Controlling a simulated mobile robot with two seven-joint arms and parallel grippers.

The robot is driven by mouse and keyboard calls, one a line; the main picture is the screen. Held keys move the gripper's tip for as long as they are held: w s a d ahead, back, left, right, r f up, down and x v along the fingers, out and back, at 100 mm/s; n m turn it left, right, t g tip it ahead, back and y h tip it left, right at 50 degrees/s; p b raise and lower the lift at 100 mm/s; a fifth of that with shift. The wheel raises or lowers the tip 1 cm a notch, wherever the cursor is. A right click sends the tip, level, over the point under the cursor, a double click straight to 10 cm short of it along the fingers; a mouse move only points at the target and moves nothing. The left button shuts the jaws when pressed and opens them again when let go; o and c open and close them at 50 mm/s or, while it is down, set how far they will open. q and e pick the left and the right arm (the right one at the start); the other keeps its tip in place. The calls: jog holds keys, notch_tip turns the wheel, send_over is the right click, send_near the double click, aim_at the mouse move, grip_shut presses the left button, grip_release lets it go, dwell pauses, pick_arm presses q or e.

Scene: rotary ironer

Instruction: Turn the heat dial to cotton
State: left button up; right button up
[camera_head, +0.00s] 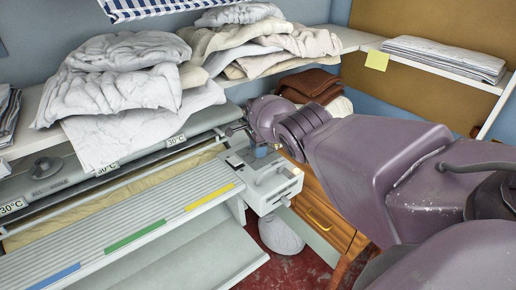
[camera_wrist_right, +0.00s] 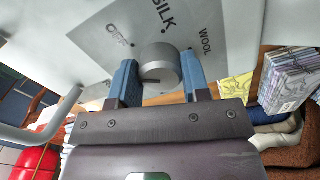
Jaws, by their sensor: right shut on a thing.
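The heat dial (camera_wrist_right: 158,65) is a round grey knob on a grey plate (camera_wrist_right: 108,42) in the right wrist view. OFF, SILK and WOOL are printed around it; no cotton label shows. My right gripper (camera_wrist_right: 160,72) has its blue fingers on both sides of the dial and is shut on it. A dark mark shows on the lower part of the dial; I cannot tell which setting it points to. In the head view my purple right arm reaches the end box (camera_head: 272,186) of the ironer; the dial is hidden there. My left gripper is not in view.
The ironer's ribbed board (camera_head: 110,235) with blue, green and yellow strips extends left. Crumpled white laundry (camera_head: 110,90) lies above it. A wooden drawer unit (camera_head: 325,220) stands below my right arm. A grey bar (camera_wrist_right: 45,130) passes left of the gripper.

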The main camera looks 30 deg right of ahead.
jog(key=m, duration=0.4)
jog(key=shift+w+d+r+m, duration=0.1)
jog(key=shift+r+m, duration=0.05)
jog(key=shift+m, duration=0.65)
jog(key=o, duration=0.9)
jog(key=shift+o, duration=0.2)
